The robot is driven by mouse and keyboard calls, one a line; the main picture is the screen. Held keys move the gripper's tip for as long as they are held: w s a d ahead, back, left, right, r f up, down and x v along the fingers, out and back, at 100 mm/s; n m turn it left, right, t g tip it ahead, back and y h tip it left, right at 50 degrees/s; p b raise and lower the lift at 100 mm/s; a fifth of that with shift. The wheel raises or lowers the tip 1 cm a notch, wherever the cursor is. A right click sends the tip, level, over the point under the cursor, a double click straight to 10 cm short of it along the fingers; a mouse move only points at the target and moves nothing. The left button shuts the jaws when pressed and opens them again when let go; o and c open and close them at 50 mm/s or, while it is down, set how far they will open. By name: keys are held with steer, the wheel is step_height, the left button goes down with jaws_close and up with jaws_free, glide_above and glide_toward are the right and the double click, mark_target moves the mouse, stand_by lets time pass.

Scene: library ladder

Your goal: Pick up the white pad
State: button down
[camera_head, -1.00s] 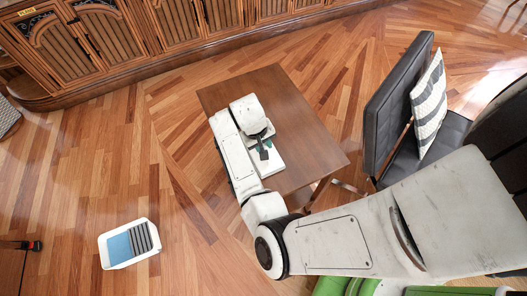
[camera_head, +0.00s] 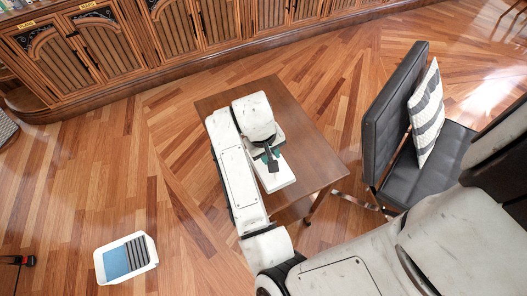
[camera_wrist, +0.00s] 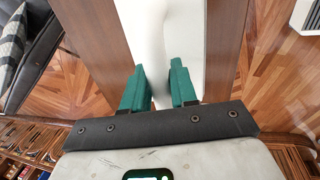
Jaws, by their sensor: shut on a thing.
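The white pad (camera_head: 280,178) is a flat white slab at the wooden side table (camera_head: 290,120), partly covered by my arm and gripper in the head view. In the wrist view the white pad (camera_wrist: 180,30) fills the middle, with the brown table top on both sides. My gripper (camera_wrist: 158,68) has teal fingers, shut on a raised part of the pad. In the head view my gripper (camera_head: 267,156) points down onto the pad. I cannot tell whether the pad touches the table or hangs just above it.
A black chair (camera_head: 395,110) with a striped cushion (camera_head: 426,113) stands right of the table. A white bin (camera_head: 126,258) holding blue and dark striped things is on the floor at lower left. Wooden cabinets (camera_head: 110,50) line the back. Floor between bin and table is clear.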

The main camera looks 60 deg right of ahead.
steer(key=s+a+r+b, duration=0.1)
steer(key=s+a+r, duration=0.2)
steer(key=s, duration=0.4)
steer(key=shift+a+r, duration=0.35)
steer(key=shift+a, duration=0.55)
steer(key=c, duration=1.4)
jaws_free()
steer(key=shift+c, duration=0.2)
steer(key=c, duration=0.4)
steer(key=shift+f, duration=0.1)
